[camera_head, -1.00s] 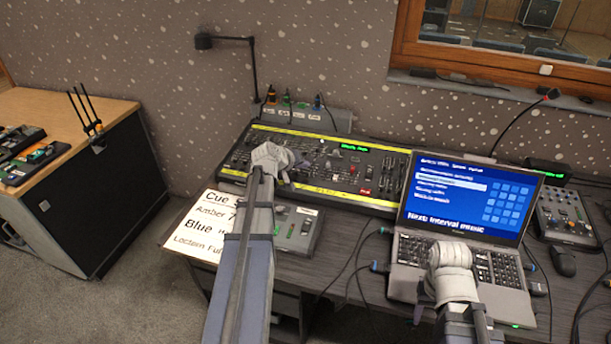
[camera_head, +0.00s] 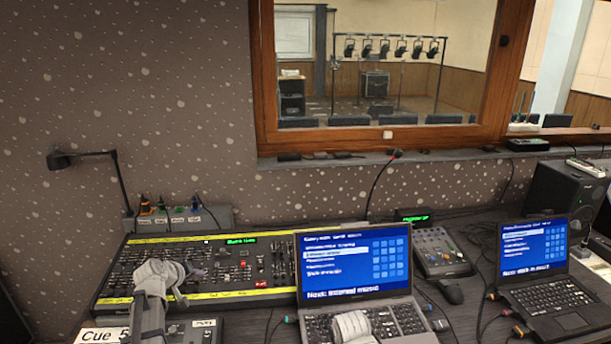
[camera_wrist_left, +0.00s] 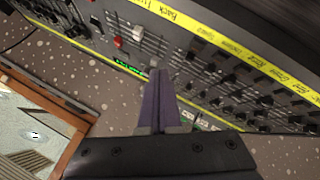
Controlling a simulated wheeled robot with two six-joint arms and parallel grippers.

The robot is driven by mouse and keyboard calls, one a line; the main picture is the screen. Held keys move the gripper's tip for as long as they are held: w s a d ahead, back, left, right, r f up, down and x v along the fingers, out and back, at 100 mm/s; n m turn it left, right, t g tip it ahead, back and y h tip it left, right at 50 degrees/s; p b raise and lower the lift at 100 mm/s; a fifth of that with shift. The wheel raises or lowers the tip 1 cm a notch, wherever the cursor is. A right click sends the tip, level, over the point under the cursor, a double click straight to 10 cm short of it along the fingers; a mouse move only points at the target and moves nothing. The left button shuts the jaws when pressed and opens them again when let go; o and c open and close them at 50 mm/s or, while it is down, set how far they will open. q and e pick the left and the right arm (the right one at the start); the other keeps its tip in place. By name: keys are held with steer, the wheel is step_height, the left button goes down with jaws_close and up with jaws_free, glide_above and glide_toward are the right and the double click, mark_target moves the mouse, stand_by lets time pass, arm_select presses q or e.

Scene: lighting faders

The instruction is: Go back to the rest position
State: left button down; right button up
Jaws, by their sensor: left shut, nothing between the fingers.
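The lighting desk (camera_head: 225,262), a dark console with yellow label strips and rows of faders, stands at the left of the table. My left gripper (camera_head: 180,298) is over the desk's front edge in the head view, partly hidden by its own wrist. In the left wrist view its purple-grey fingers (camera_wrist_left: 158,80) are together with nothing between them, in front of the desk (camera_wrist_left: 225,72). I cannot tell whether they touch the desk. Only a pale wrist part of my right arm shows, low in front of a laptop (camera_head: 355,265); its fingers are not visible.
A second laptop (camera_head: 535,245) stands to the right, with a small mixer (camera_head: 440,250) and a mouse (camera_head: 451,291) between the laptops. A lamp (camera_head: 62,160) stands behind the desk. A cue sheet (camera_head: 100,335) lies at the lower left. Cables run among the devices.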

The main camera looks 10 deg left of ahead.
arm_select(q)
steer(key=s+d+f+m+g+p, duration=0.1)
steer(key=s+d, duration=0.4)
steer(key=d, duration=0.5)
steer(key=s+d+m+g+p, duration=0.1)
steer(key=s+d+m+g, duration=0.3)
steer(key=d, duration=0.5)
steer(key=s+d+f+m+g+p, duration=0.1)
steer(key=s+d+m+g+p, duration=0.1)
steer(key=s+d, duration=0.4)
steer(key=shift+s+d+f+m+g+h, duration=0.1)
steer(key=shift+d+m+g, duration=0.1)
steer(key=shift+d, duration=0.55)
steer(key=shift+d+f+m+g+h, duration=0.1)
steer(key=shift+d+m, duration=0.1)
steer(key=shift+d, duration=0.6)
steer(key=shift+s+d+f+m+g+h, duration=0.1)
steer(key=shift+d+m, duration=0.1)
steer(key=shift+d, duration=0.55)
steer(key=s+d+r+m+g+y+p, duration=0.1)
steer(key=s+d, duration=0.4)
steer(key=s, duration=0.5)
steer(key=shift+s+m+g+y, duration=0.25)
steer(key=shift+m+g+y, duration=0.45)
steer(key=shift+m+y, duration=0.3)
steer(key=c, duration=1.6)
jaws_free()
